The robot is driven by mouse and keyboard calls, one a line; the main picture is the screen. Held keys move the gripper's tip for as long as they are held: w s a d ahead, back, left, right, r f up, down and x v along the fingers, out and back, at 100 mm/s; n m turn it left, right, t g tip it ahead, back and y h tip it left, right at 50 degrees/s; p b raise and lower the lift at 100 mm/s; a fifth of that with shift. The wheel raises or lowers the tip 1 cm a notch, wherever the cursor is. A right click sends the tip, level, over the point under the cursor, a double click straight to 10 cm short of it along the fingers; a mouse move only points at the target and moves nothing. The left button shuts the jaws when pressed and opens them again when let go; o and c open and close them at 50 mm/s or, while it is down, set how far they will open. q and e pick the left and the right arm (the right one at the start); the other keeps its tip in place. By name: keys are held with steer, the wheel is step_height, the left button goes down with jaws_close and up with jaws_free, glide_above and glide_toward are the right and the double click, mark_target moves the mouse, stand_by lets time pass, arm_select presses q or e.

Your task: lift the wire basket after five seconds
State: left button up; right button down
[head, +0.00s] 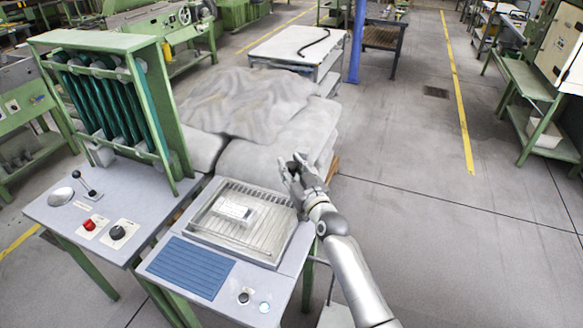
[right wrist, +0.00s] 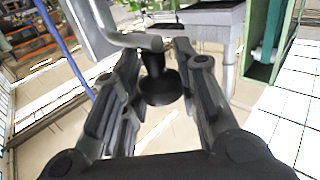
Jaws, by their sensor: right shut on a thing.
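The wire basket (head: 262,203) sits low in a pale rectangular well on the grey workbench in the head view, with its thin bars showing. A white block with a small label (head: 234,211) lies on the bars. My right gripper (head: 298,168) is at the basket's far right corner. In the right wrist view its fingers are around a black round knob (right wrist: 161,88) below a grey metal bar (right wrist: 135,40). How the knob joins the basket is hidden. My left gripper is not in view.
A blue ribbed mat (head: 190,267) lies in front of the basket. A panel with a red button (head: 89,224) and a lever (head: 86,184) is at left, below a green rack (head: 105,95). Covered sacks (head: 245,100) are stacked behind.

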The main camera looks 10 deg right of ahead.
steer(key=shift+w+r, duration=0.1)
steer(key=shift+r, duration=0.35)
steer(key=c, duration=1.2)
jaws_free()
steer(key=shift+o, duration=0.7)
steer(key=shift+f, duration=0.15)
steer(key=shift+f, duration=0.1)
steer(key=shift+s, duration=0.45)
steer(key=s+d, duration=0.2)
steer(key=s, duration=0.9)
steer(key=shift+d, duration=0.15)
